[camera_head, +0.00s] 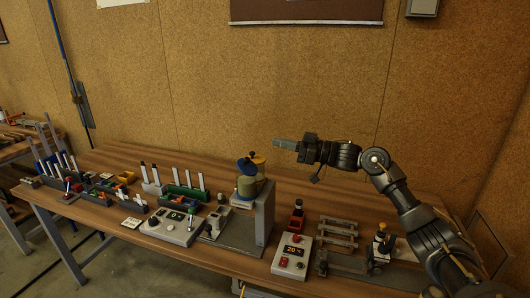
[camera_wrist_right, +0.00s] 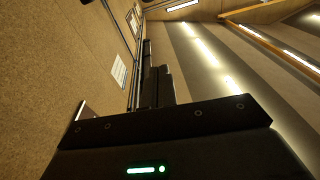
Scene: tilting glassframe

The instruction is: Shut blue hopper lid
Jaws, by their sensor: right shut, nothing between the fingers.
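The blue hopper lid (camera_head: 247,166) shows in the head view on a small hopper (camera_head: 246,187) at the top of a grey stand (camera_head: 264,210). The lid looks tilted up, but it is too small to tell how far. My left gripper is not in view.
A cork-coloured wall (camera_head: 200,90) stands behind. The air around the right gripper looks free.

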